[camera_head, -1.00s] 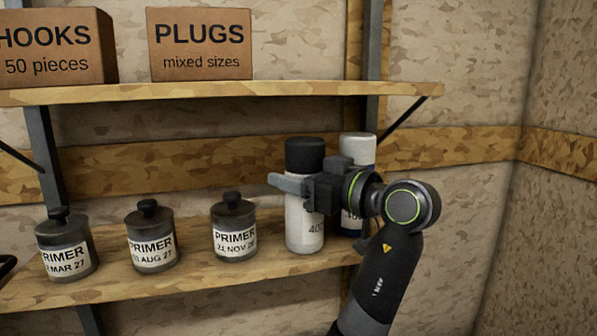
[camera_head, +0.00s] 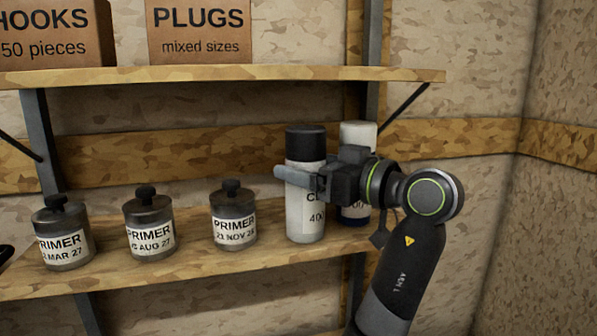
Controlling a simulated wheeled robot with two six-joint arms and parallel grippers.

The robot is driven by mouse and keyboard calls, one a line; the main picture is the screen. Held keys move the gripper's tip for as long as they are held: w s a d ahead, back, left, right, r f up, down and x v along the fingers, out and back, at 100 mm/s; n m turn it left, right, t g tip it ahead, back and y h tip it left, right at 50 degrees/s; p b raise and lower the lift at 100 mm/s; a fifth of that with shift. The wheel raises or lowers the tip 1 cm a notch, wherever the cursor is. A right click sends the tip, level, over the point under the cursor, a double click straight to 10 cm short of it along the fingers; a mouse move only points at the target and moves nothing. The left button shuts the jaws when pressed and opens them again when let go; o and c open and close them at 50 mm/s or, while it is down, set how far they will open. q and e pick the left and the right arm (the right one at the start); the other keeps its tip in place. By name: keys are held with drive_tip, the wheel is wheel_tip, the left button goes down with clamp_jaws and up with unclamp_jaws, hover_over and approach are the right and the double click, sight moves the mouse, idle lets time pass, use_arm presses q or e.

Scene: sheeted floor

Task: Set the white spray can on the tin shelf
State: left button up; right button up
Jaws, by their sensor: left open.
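The white spray can (camera_head: 304,218), with a black cap and a partly hidden label, stands upright on the lower shelf (camera_head: 190,274), the tin shelf, right of the tins. Several dark primer tins stand there in a row: one at left (camera_head: 62,235), one in the middle (camera_head: 149,222), one at right (camera_head: 233,216). My left gripper (camera_head: 300,178) is open at the can's upper body, coming from the right. One finger crosses in front of the can; the other finger is hidden. I cannot tell whether they touch. My right gripper is not in view.
A second can (camera_head: 358,133), white-capped with a blue lower part, stands close behind the gripper, partly hidden. The upper shelf (camera_head: 220,76) holds a hooks box (camera_head: 50,35) and a plugs box (camera_head: 199,32). A bracket (camera_head: 404,106) supports its right end.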

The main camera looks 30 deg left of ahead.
use_arm(q)
drive_tip(key=d+b, duration=0.3)
drive_tip(key=d, duration=0.6)
drive_tip(key=shift+s+d, duration=0.25)
drive_tip(key=shift+s, duration=0.2)
drive_tip(key=shift+f, duration=0.1)
